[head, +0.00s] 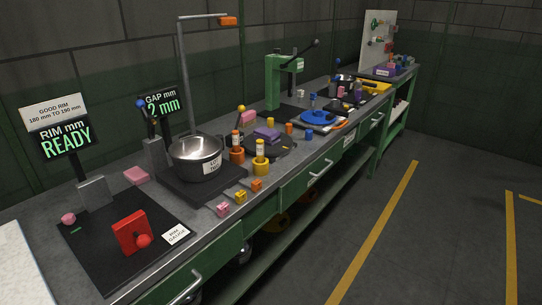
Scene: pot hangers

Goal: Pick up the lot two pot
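A grey metal pot (190,167) stands upright on a dark square base plate (175,187) on the workbench, left of the middle in the head view. A small white label (212,164) is on its side; its print is small but seems to read "LOT TWO". The inside of the pot shows from above and looks empty. A tall grey post (184,70) with an orange-tipped arm rises behind the pot. Neither of my grippers shows in this view.
A red block gauge (131,233) stands on a black mat at the front left. Orange-ringed bottles (260,157) and small coloured blocks (241,196) sit right of the pot. A green press (273,82) stands farther back. The floor at right is clear.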

